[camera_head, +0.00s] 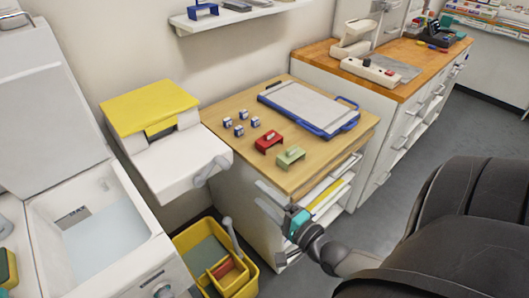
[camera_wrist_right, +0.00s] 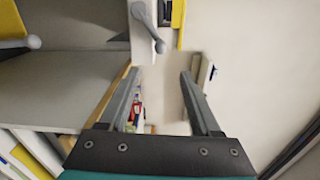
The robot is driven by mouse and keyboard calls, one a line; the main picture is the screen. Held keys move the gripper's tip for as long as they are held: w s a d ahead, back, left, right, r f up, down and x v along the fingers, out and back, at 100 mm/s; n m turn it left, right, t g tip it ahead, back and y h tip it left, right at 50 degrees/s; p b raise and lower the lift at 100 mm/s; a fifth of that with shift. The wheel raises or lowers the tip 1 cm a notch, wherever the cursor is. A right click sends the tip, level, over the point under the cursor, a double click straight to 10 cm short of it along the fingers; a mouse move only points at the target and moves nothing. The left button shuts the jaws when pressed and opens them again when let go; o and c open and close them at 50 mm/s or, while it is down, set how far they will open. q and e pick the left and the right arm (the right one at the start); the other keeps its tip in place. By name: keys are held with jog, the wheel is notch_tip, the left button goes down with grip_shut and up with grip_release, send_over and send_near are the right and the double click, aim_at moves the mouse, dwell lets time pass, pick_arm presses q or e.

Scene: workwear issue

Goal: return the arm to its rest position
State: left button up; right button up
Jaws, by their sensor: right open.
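My right gripper (camera_head: 258,193) is open and empty, in front of the wooden-topped cabinet (camera_head: 215,117) and a little below its top edge, beside its shelves. Its dark arm comes in from the lower right. In the right wrist view the two fingers of this gripper (camera_wrist_right: 160,74) stand well apart with nothing between them. My left gripper is not in view.
On the cabinet are a blue-framed board (camera_head: 309,104), a red stamp-like block (camera_head: 268,143), a green one (camera_head: 290,157) and several small cubes. A yellow bin (camera_head: 247,287) stands on the floor to the left. Grey floor (camera_head: 366,222) is clear right of the cabinet.

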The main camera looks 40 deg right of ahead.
dwell(0.5)
jog(key=s+a+f+n+g+b, duration=0.1)
jog(key=s+f+n+g, duration=0.35)
jog(key=f, duration=0.85)
jog(key=s+a+f+n+g+b, duration=0.1)
jog(key=s+f+n+g, duration=0.3)
jog(key=f, duration=0.9)
jog(key=s+a+f+n+g+b, duration=0.1)
jog(key=s+a+f+n+g, duration=0.3)
jog(key=s, duration=0.7)
jog(key=s+a+f+n+g+b, duration=0.1)
jog(key=s+a+f+n+g, duration=0.3)
jog(key=s+f+n, duration=0.4)
jog(key=s+f, duration=0.4)
jog(key=shift+a+h, duration=0.2)
jog(key=shift+h, duration=0.1)
